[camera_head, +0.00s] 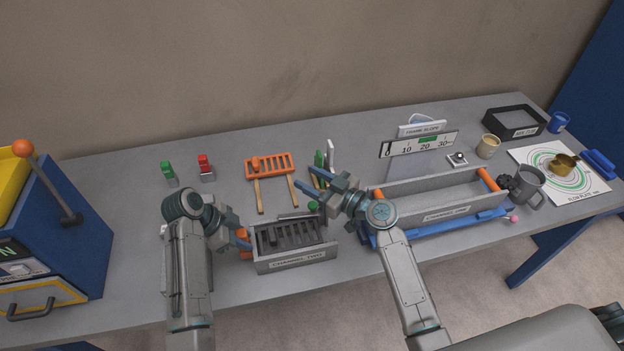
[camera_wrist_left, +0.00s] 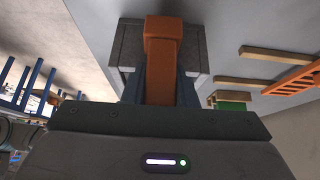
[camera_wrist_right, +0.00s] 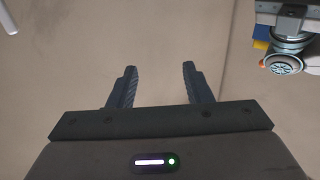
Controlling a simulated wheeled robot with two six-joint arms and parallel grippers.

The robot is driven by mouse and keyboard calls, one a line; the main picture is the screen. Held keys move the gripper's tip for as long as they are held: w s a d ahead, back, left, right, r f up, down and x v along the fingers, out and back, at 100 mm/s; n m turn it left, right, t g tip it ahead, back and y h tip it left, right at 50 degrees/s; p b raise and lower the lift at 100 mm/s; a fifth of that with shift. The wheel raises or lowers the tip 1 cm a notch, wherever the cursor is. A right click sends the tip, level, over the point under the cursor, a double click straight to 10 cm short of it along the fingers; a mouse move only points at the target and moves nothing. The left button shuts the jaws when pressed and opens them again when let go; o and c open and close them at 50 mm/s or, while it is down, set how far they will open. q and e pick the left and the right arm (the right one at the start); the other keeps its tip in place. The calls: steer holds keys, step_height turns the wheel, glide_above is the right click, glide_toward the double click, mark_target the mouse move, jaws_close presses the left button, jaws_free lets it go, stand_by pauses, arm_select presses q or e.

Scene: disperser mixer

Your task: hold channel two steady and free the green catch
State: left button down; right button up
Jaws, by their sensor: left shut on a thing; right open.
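Channel two (camera_head: 290,262) is a grey, slatted trough at the table's front edge, with its name on the front wall. My left gripper (camera_head: 243,239) is shut on the orange handle (camera_head: 246,254) at its left end. The left wrist view shows this orange handle (camera_wrist_left: 163,48) between the fingers, against the grey end wall (camera_wrist_left: 127,45). A small round green knob (camera_head: 313,206), apparently the green catch, shows by the trough's far right corner. My right gripper (camera_head: 318,184) is open and empty above and beyond that knob. The right wrist view shows its fingers apart (camera_wrist_right: 159,78), with nothing between them.
Channel one (camera_head: 445,213), a longer trough on a blue base, lies right of my right forearm. Red (camera_head: 206,165) and green (camera_head: 167,172) blocks stand back left.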

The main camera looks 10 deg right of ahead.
steer(key=shift+s+a, duration=0.15)
steer(key=shift+a, duration=0.05)
steer(key=c, duration=0.6)
steer(key=s+a+n+g, duration=0.1)
steer(key=n, duration=0.1)
steer(key=s+a+n+g+h, duration=0.1)
steer(key=s+a+n+g, duration=0.2)
steer(key=n, duration=0.1)
steer(key=shift+s+a+r+g, duration=0.3)
steer(key=shift+s+r, duration=0.05)
steer(key=shift+r, duration=0.05)
jaws_close()
steer(key=s+d+g+h, duration=0.3)
steer(key=s+d+h, duration=0.3)
steer(key=s+h, duration=0.2)
steer(key=x, duration=0.9)
steer(key=shift+w+f, duration=0.15)
steer(key=shift+w, duration=0.15)
steer(key=shift+w+d+f, duration=0.15)
steer(key=shift+w, duration=0.5)
steer(key=shift+w+d+f, duration=0.1)
steer(key=shift+w+d, duration=0.1)
steer(key=shift+w, duration=0.5)
steer(key=shift+w+d+f, duration=0.15)
steer(key=shift+w, duration=0.5)
